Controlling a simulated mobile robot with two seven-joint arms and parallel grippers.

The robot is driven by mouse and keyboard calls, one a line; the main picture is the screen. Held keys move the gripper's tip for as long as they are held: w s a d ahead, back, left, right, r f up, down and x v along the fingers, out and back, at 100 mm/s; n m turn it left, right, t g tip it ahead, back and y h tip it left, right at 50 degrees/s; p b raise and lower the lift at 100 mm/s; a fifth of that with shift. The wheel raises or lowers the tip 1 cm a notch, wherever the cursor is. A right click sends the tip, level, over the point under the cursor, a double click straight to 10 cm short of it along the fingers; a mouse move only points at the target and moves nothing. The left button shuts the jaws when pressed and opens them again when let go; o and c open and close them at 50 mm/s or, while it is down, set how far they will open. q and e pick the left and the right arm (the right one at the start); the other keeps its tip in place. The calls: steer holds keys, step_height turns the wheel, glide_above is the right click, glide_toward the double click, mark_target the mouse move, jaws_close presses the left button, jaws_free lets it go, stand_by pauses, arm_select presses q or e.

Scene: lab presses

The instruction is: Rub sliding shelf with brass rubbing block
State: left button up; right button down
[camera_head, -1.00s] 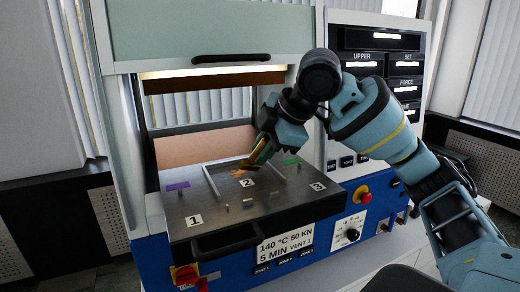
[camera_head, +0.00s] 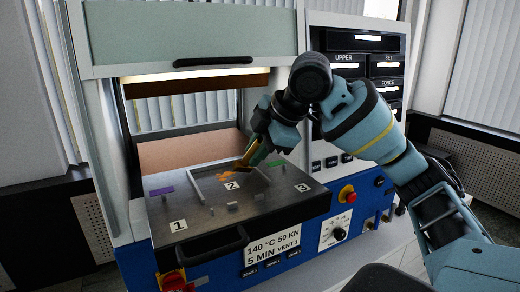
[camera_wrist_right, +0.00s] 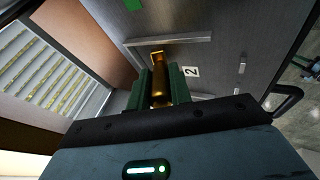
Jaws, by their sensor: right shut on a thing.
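The sliding shelf (camera_head: 200,222) is a dark metal plate pulled out at the front of the press, with labels 1, 2 and 3. An orange patch (camera_head: 227,175) lies on it near label 2, inside a raised metal frame. My right gripper (camera_head: 250,158) reaches down over this framed area and is shut on the brass rubbing block (camera_wrist_right: 159,84). The block's lower end is at or just above the shelf by label 2; I cannot tell if it touches. The shelf also shows in the right wrist view (camera_wrist_right: 215,75). My left gripper is not in view.
The shelf's black handle (camera_head: 205,248) projects at the front. A raised light-green guard (camera_head: 190,30) hangs above the opening. A control panel (camera_head: 358,85) stands on the right, with a red knob (camera_head: 347,194) below it. A purple strip (camera_head: 161,191) and green strip (camera_head: 275,163) mark the shelf.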

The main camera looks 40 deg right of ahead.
steer(key=shift+w+a+r, duration=0.1)
steer(key=shift+w+a, duration=0.05)
steer(key=shift+a, duration=0.45)
steer(key=shift+w+a, duration=0.1)
steer(key=shift+a, duration=0.5)
steer(key=shift+w+a, duration=0.25)
steer(key=shift+a, duration=0.6)
steer(key=shift+w+a, duration=0.2)
steer(key=shift+a, duration=0.65)
steer(key=shift+w+d, duration=0.2)
steer(key=shift+w, duration=0.55)
steer(key=shift+s+d, duration=0.25)
steer(key=shift+d, duration=0.65)
steer(key=shift+s+d, duration=0.2)
steer(key=shift+d, duration=0.65)
